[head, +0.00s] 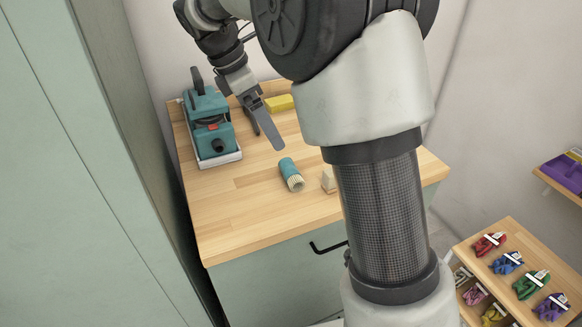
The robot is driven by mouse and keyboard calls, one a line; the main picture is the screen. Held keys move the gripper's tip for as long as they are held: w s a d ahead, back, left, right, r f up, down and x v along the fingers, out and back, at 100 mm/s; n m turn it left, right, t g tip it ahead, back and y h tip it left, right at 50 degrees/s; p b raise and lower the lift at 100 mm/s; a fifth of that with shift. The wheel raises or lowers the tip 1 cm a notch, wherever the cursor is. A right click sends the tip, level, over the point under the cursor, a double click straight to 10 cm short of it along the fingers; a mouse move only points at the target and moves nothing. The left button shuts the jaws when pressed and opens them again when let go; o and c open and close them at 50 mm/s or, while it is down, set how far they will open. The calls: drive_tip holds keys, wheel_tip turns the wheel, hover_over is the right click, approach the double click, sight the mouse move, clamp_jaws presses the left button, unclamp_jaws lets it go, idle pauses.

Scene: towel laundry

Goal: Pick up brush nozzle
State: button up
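The brush nozzle (291,174), a short teal cylinder with a pale bristled end, lies on the wooden countertop (240,220). Its bristled end points toward the front of the counter. My gripper (268,138) is above the counter with its long grey fingers pointing down, behind and slightly left of the nozzle. It is apart from the nozzle and nothing shows in it. The fingers are seen nearly side-on, so their opening is unclear.
A teal machine (210,128) stands at the counter's back left. A yellow block (279,103) lies behind my gripper. A small pale wooden block (328,180) sits right of the nozzle, partly hidden by my arm. The counter's front left is clear.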

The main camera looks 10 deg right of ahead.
drive_tip(key=b, duration=0.3)
approach(291, 169)
drive_tip(key=x, duration=0.5)
drive_tip(key=shift+d, duration=0.25)
drive_tip(key=b+x, duration=0.1)
drive_tip(key=x, duration=0.4)
drive_tip(key=shift+w+a+f, duration=0.1)
drive_tip(key=shift+a+f, duration=0.05)
drive_tip(key=shift+f, duration=0.05)
drive_tip(key=c, duration=1.1)
